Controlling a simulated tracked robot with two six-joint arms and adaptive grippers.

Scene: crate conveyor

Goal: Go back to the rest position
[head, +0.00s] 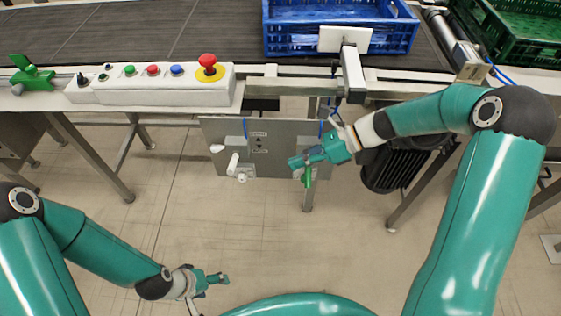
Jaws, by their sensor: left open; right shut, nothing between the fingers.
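My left gripper (208,290) is low at the lower left, over the floor and well apart from the conveyor. It is open and empty. My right gripper (300,163) is raised in front of the grey panel (276,135) under the conveyor, near the panel's right side. It is shut with nothing in it. The picture does not show clearly whether it touches the green handle (308,177) just below it.
A dark motor (388,170) hangs below. The middle floor is clear.

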